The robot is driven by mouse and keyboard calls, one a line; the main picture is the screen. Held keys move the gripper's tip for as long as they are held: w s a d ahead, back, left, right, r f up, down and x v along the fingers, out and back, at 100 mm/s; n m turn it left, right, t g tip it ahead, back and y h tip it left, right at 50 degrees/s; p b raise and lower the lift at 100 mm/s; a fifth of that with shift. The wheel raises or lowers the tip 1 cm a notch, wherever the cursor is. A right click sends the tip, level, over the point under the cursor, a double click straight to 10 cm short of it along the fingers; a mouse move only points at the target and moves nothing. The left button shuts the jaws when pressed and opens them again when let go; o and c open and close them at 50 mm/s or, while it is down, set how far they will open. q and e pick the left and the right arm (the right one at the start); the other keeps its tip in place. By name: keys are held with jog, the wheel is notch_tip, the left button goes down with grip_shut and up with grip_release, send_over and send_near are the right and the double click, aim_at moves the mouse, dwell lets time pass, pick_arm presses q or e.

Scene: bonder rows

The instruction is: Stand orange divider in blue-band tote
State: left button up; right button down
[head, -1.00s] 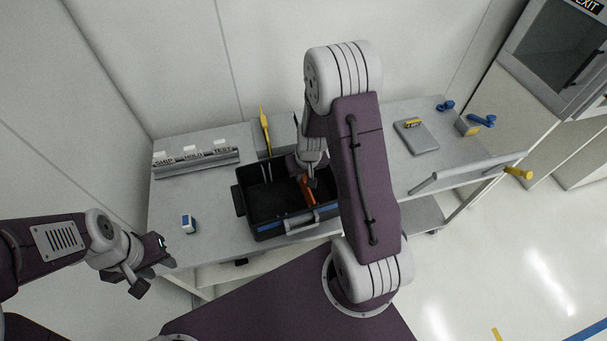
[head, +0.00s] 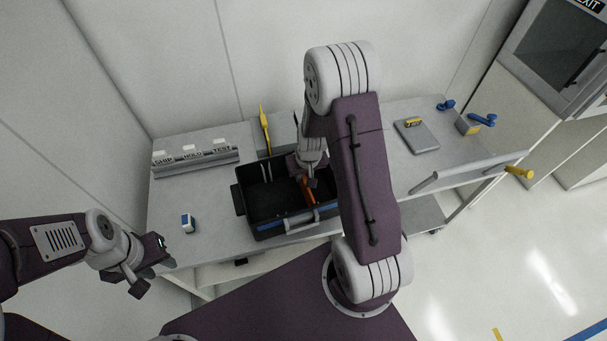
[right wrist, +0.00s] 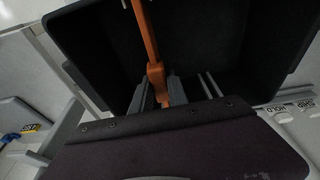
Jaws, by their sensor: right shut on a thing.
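The black tote (head: 262,205) with a blue band (head: 272,231) on its near side stands on the grey bench. The orange divider (head: 308,189) is inside the tote's right part, partly hidden by my right arm. My right gripper (head: 311,176) reaches down into the tote and is shut on the divider. In the right wrist view the orange divider (right wrist: 148,40) runs from between the fingers (right wrist: 160,92) across the dark tote interior (right wrist: 205,40). Whether its lower edge touches the floor cannot be told. My left gripper (head: 152,266) is empty, off the bench's front left corner; its fingers look apart.
A rack labelled SHIP, HOLD, TEST (head: 197,161) lies at the back left. A small blue and white object (head: 187,223) stands left of the tote. A yellow pointed tool (head: 264,127) stands behind it. A grey pad (head: 415,135) and blue-handled parts (head: 482,120) lie at right.

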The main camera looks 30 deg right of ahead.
jog(key=shift+f+b, duration=1.25)
jog(key=shift+f, duration=0.1)
jog(key=c, duration=1.2)
grip_release()
jog(key=shift+r, duration=0.1)
jog(key=p+v, duration=0.3)
jog(key=v, duration=0.5)
jog(key=shift+r, duration=0.25)
jog(key=shift+s+r, duration=0.15)
jog(key=shift+r, duration=0.05)
